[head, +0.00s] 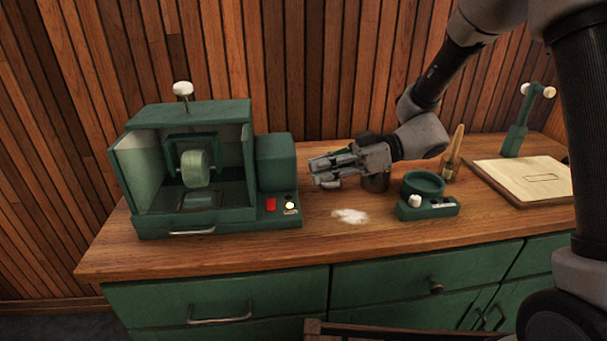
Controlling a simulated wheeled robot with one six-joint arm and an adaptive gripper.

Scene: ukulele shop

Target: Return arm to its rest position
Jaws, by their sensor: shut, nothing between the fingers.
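My arm reaches in from the upper right of the head view. My gripper (320,170) is shut and empty, its fingers pointing left, low over the wooden worktop (365,240). It is just right of the green machine's side box (275,165). A dark round thing (375,182) stands behind and under my gripper, partly hidden by it. I cannot tell whether the gripper touches it.
A green open-front machine with a wheel (195,168) stands at left. A pale powder patch (350,215) lies before the gripper. A green round-topped device (423,185), a brush (453,150), a pale board (525,178) and a green stand (516,135) are at right.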

